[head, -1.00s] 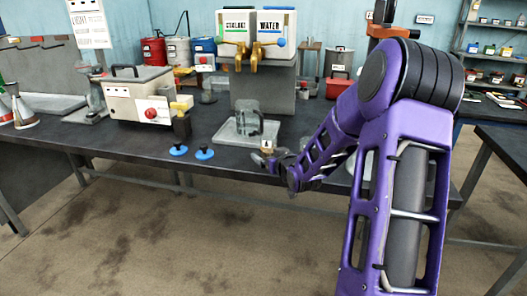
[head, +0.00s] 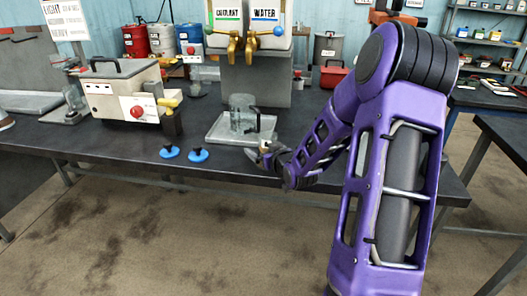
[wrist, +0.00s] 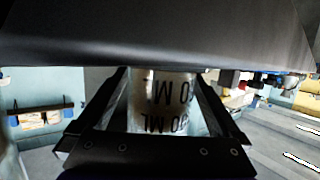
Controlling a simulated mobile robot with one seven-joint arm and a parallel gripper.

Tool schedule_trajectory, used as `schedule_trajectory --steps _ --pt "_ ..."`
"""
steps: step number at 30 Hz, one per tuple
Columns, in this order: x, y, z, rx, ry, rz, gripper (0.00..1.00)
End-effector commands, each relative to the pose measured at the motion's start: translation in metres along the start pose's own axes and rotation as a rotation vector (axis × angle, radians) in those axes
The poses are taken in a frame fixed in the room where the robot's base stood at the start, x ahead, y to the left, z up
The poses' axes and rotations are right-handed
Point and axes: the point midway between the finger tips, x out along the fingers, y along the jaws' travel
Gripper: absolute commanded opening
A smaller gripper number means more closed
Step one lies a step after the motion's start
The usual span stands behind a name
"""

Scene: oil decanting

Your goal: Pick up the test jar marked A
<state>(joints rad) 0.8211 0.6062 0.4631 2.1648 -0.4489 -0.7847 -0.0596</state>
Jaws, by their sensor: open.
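My gripper (wrist: 160,115) is open, with a clear jar (wrist: 163,100) between its fingers in the wrist view. Dark "ML" markings on the jar read upside down there. I cannot tell whether the fingers touch it, and its top and base are hidden. In the head view my gripper (head: 263,152) is small and low, at the table's front edge, just right of and in front of a pale tray (head: 218,139). A clear glass vessel (head: 241,112) stands upright on that tray. No letter A is readable now.
Coolant and water dispensers (head: 249,20) with brass taps stand behind the tray. A beige machine with a red knob (head: 136,112) stands left. Two blue-based knobs (head: 197,155) sit near the front edge of the dark table (head: 95,135). A red box (head: 334,74) is at the back.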

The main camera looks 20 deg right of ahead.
Motion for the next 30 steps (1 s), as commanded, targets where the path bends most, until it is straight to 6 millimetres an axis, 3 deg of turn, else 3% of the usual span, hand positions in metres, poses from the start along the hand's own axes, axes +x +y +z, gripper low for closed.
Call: schedule_trajectory --steps 5,21,30 --pt "0.0000 -0.0001 0.0001 0.000 0.000 0.000 0.96" --pt "0.0001 -0.0001 0.0001 0.000 0.000 0.000 0.01" --pt "-0.0001 -0.0001 -0.0015 -0.001 0.001 0.000 0.01"
